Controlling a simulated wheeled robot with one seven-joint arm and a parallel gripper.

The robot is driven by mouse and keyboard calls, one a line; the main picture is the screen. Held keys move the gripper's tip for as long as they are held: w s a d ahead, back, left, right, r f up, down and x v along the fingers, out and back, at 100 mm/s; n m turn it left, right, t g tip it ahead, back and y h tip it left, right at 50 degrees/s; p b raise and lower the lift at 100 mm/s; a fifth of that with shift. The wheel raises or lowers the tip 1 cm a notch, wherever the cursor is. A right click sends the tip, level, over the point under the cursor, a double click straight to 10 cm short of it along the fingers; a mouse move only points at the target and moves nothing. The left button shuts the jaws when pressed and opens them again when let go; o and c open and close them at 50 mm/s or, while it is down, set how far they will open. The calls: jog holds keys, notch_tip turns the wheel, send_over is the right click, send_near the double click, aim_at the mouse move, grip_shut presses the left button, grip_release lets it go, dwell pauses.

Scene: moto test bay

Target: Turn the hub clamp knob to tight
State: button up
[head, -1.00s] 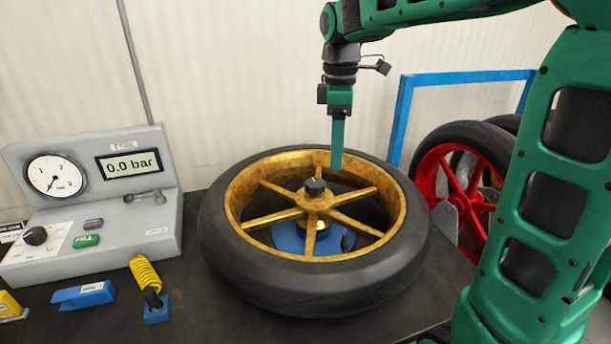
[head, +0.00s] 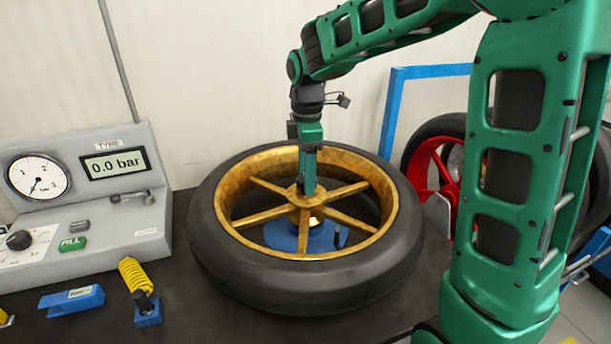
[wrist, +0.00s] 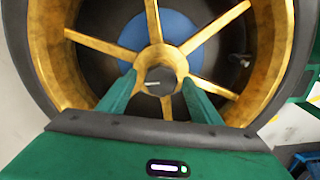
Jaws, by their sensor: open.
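The hub clamp knob (wrist: 158,81) is a dark knob with a light line on its top, at the centre of the gold-spoked wheel (head: 277,242). In the head view it is hidden behind my gripper (head: 308,190). In the wrist view my gripper (wrist: 158,92) is open, with one green finger on each side of the knob. I cannot tell whether the fingers touch it. The wheel lies flat, with a black tyre (head: 300,280), over a blue base (head: 285,238).
A grey console (head: 130,215) with a gauge and a 0.0 bar display stands at the left. A yellow coiled hose (head: 135,275) and a blue tool (head: 70,300) lie in front of it. A blue frame (head: 392,110) and red-rimmed wheel (head: 425,160) stand behind at the right.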

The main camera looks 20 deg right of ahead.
jog(key=shift+f, duration=0.3)
jog(key=c, duration=1.1)
